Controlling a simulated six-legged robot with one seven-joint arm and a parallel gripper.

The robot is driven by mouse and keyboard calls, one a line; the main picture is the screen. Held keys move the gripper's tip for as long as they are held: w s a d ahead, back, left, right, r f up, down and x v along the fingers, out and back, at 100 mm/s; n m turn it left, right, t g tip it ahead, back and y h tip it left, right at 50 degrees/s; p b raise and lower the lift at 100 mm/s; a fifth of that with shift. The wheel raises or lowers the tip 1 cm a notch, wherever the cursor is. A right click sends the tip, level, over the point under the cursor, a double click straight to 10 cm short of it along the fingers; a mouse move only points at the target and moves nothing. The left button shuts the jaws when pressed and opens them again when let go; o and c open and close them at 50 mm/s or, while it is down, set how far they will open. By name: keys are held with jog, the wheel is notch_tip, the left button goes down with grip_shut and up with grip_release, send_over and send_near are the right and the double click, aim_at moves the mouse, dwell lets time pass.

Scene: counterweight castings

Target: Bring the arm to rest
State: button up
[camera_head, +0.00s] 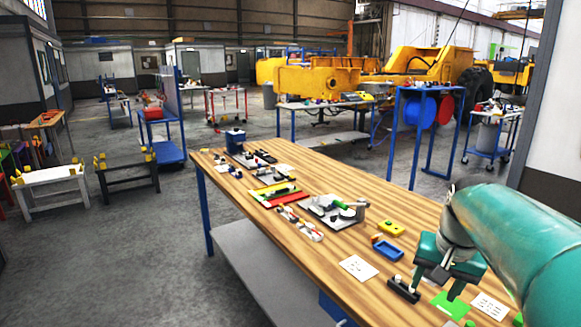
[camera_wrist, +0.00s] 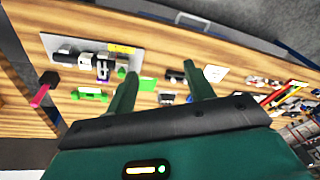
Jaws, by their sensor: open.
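I cannot tell the exact height of the fingertips above the bench.
A blue tray (camera_head: 388,250), a yellow block (camera_head: 391,228) and a white card (camera_head: 358,268) lie left of my gripper. A grey plate with fittings (camera_wrist: 92,58) and a pink-handled tool (camera_wrist: 43,92) show in the wrist view. Open floor (camera_head: 120,240) lies left of the bench.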

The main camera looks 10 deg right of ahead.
jog(key=s+a+f+n+t, duration=0.1)
jog(key=s+a+f+n, duration=0.1)
jog(key=a, duration=0.8)
jog(key=s+a+f+n+t, duration=0.2)
jog(key=s+a+n, duration=0.3)
jog(key=a, duration=0.5)
jog(key=shift+s+f+n, duration=0.15)
jog(key=shift+s+n, duration=0.15)
jog(key=shift+s, duration=0.9)
jog(key=shift+a, duration=0.1)
jog(key=c, duration=0.4)
jog(key=shift+o, duration=0.2)
jog(key=shift+s, duration=0.1)
